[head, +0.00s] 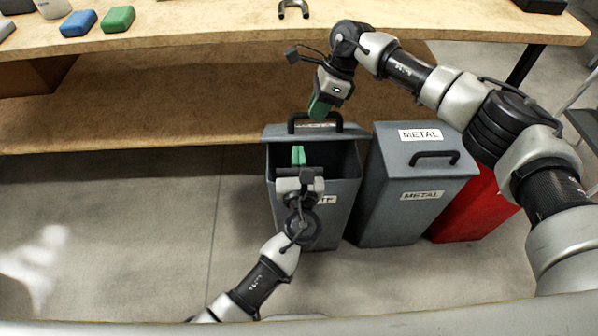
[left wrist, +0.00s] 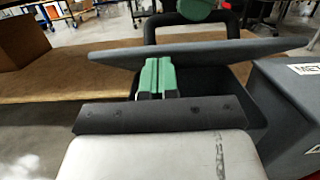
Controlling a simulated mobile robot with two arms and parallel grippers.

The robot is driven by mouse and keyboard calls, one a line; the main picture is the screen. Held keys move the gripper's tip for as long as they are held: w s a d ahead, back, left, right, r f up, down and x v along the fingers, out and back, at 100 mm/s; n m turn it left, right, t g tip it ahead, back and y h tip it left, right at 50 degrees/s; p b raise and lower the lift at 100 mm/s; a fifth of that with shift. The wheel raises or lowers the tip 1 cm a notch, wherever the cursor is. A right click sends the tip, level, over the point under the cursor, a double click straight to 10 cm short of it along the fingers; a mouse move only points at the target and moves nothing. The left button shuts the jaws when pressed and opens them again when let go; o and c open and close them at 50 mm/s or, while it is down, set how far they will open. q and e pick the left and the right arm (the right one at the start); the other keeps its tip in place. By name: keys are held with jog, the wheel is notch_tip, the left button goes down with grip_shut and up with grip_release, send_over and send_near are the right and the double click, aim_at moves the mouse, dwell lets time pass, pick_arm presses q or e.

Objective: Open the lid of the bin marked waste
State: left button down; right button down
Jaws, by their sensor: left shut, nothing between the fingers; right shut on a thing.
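The grey bin with a partly hidden label ending in "TE" (head: 345,215) stands below the bench, and its dark inside shows. Its lid (head: 275,132) is raised at the back of the opening; it shows nearly edge-on in the left wrist view (left wrist: 230,48). My right gripper (head: 319,108) is shut on the lid's black handle (head: 293,122). My left gripper (head: 298,156) is shut and empty, over the bin's opening in front of the lid. In the left wrist view, its green fingers (left wrist: 157,77) are together, close to the lid's underside.
A closed grey bin marked METAL (head: 400,205) stands just right, with a red bin (head: 478,208) beyond it. The wooden bench (head: 200,27) holds a blue block (head: 78,23), a green block (head: 118,19) and other items. The floor at left is clear.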

pick_arm(q)
jog(key=shift+w+r, duration=0.2)
pick_arm(e)
jog(key=shift+d+f, duration=0.1)
jog(key=shift+f, duration=0.2)
pick_arm(q)
jog(key=shift+w+r, duration=0.4)
jog(key=shift+r, duration=0.3)
jog(key=shift+w+a+r, duration=0.1)
jog(key=shift+w+r, duration=0.15)
jog(key=shift+r, duration=0.05)
pick_arm(e)
jog(key=c, duration=1.4)
grip_release()
jog(key=shift+f, duration=0.1)
jog(key=shift+c, duration=0.2)
pick_arm(q)
jog(key=shift+w+f, duration=0.1)
jog(key=shift+f, duration=0.05)
pick_arm(e)
jog(key=o, duration=0.3)
pick_arm(q)
jog(key=shift+f, duration=0.1)
pick_arm(e)
jog(key=shift+o, duration=0.2)
jog(key=shift+w, duration=0.1)
